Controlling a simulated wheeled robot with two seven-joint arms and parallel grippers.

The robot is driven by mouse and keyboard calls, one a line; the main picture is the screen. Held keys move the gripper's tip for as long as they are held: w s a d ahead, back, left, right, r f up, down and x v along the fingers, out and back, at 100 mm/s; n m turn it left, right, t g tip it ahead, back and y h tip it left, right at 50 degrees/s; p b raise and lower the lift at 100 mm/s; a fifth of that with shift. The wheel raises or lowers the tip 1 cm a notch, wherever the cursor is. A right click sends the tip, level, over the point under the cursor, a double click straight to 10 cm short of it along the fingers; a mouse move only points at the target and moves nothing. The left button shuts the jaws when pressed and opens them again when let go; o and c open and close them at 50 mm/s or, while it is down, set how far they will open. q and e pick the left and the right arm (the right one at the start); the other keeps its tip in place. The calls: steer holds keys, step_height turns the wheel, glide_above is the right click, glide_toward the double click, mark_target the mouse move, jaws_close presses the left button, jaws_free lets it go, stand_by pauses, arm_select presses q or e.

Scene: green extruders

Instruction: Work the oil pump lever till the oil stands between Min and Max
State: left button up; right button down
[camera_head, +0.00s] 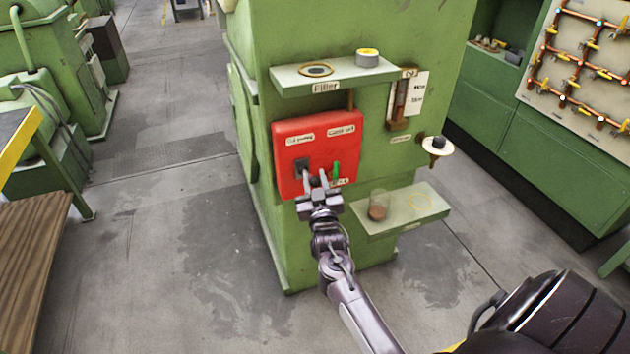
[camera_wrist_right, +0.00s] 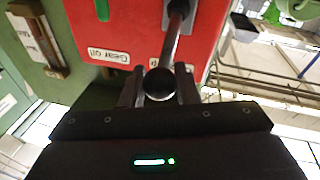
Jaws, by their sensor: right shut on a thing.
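The red pump box (camera_head: 317,146) is on the front of the green machine, with labels at its top. The oil pump lever, a dark rod with a round black knob (camera_wrist_right: 159,84), comes out of a slot in the box. My right gripper (camera_head: 314,186) is at the box's lower edge. In the right wrist view its fingers (camera_wrist_right: 158,90) are shut on the lever, one on each side of the knob. The oil gauge (camera_head: 401,101), a narrow glass with Max and Min marks, is right of the box; its oil level is too small to read. My left gripper is not in view.
A green lever (camera_head: 336,171) sits close beside the gripper. A lower shelf (camera_head: 424,211) holds a glass (camera_head: 379,206). A funnel-like cup (camera_head: 436,147) juts out at right. Floor at left is clear.

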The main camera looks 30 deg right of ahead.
steer(key=shift+r, duration=0.35)
steer(key=c, duration=1.5)
jaws_free()
steer(key=o, duration=0.4)
steer(key=shift+f, duration=0.2)
steer(key=shift+f, duration=0.1)
steer(key=shift+s+a+f, duration=0.1)
steer(key=shift+s+a, duration=0.05)
steer(key=shift+s, duration=0.15)
steer(key=b+v, duration=0.1)
steer(key=v, duration=0.5)
steer(key=shift+s+b, duration=0.2)
steer(key=shift+b, duration=0.1)
steer(key=shift+s+a, duration=0.2)
steer(key=shift+s, duration=0.1)
steer(key=shift+c, duration=0.2)
